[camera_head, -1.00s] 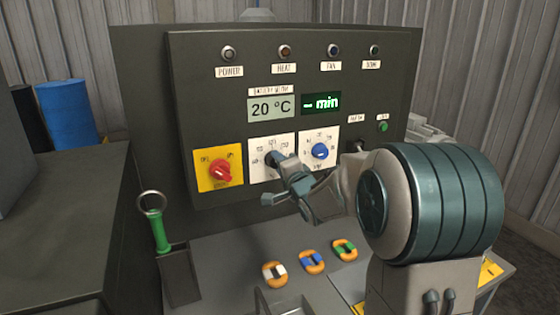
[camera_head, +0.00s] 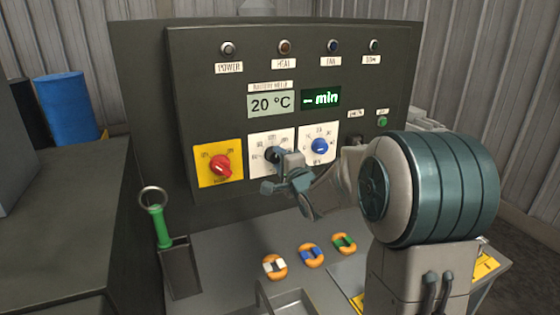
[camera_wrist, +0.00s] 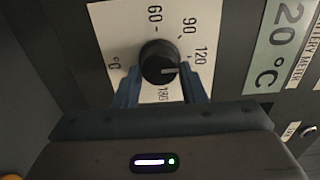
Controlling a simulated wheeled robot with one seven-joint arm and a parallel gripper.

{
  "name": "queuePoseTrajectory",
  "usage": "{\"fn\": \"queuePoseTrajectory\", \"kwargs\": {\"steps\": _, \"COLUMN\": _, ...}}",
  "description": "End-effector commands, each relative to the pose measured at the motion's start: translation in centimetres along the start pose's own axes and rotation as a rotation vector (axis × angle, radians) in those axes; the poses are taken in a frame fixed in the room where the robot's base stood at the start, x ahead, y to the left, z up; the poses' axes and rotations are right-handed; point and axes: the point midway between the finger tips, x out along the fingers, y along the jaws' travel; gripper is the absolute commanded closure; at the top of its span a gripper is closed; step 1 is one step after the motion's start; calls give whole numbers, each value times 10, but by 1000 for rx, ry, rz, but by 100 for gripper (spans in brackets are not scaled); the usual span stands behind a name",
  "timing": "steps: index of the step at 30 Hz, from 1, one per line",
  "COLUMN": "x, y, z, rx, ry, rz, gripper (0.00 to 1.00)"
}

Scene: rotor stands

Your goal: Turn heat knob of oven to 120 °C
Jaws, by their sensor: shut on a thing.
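The black heat knob (camera_wrist: 158,62) sits on a white dial plate (camera_wrist: 118,22) marked 60, 90, 120 and 180. Its pale pointer line lies to the right in the wrist view, close to the 120 mark and slightly below it. My gripper (camera_wrist: 160,84) is shut on the knob, one blue-grey finger on each side. In the head view my gripper (camera_head: 280,168) covers part of the knob and the lower part of its plate (camera_head: 258,140). The oven display (camera_head: 271,103) reads 20 °C.
A red knob (camera_head: 220,166) on a yellow plate is left of the heat dial. A blue knob (camera_head: 319,146) is close on its right. Orange rings with coloured bars lie on the surface below. A green-handled tool (camera_head: 158,228) stands at left.

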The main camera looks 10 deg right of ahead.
Motion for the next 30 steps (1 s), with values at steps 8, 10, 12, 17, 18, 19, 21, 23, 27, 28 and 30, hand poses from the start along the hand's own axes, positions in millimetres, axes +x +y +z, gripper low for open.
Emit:
{"fn": "queuePoseTrajectory", "kwargs": {"steps": 8, "x": 0, "y": 0, "z": 0, "rx": 0, "ry": 0, "rz": 1, "gripper": 41}}
{"fn": "queuePoseTrajectory", "kwargs": {"steps": 10, "x": 0, "y": 0, "z": 0, "rx": -1, "ry": 0, "rz": 0, "gripper": 41}}
{"fn": "queuePoseTrajectory", "kwargs": {"steps": 12, "x": -1, "y": 0, "z": 0, "rx": -1, "ry": 0, "rz": 0, "gripper": 41}}
{"fn": "queuePoseTrajectory", "kwargs": {"steps": 17, "x": -14, "y": 1, "z": -1, "rx": -1, "ry": 2, "rz": 0, "gripper": 41}}
{"fn": "queuePoseTrajectory", "kwargs": {"steps": 18, "x": -19, "y": 0, "z": -1, "rx": -2, "ry": 2, "rz": -1, "gripper": 41}}
{"fn": "queuePoseTrajectory", "kwargs": {"steps": 19, "x": -24, "y": 1, "z": 0, "rx": -2, "ry": 2, "rz": 1, "gripper": 41}}
{"fn": "queuePoseTrajectory", "kwargs": {"steps": 21, "x": -36, "y": 1, "z": 0, "rx": -3, "ry": 2, "rz": 0, "gripper": 41}}
{"fn": "queuePoseTrajectory", "kwargs": {"steps": 23, "x": -48, "y": 1, "z": -1, "rx": -3, "ry": 2, "rz": -1, "gripper": 41}}
{"fn": "queuePoseTrajectory", "kwargs": {"steps": 27, "x": -74, "y": 1, "z": 0, "rx": -4, "ry": 2, "rz": 0, "gripper": 41}}
{"fn": "queuePoseTrajectory", "kwargs": {"steps": 28, "x": -80, "y": 0, "z": 0, "rx": -3, "ry": 2, "rz": -1, "gripper": 41}}
{"fn": "queuePoseTrajectory", "kwargs": {"steps": 30, "x": -92, "y": 0, "z": 0, "rx": -4, "ry": 1, "rz": -1, "gripper": 41}}
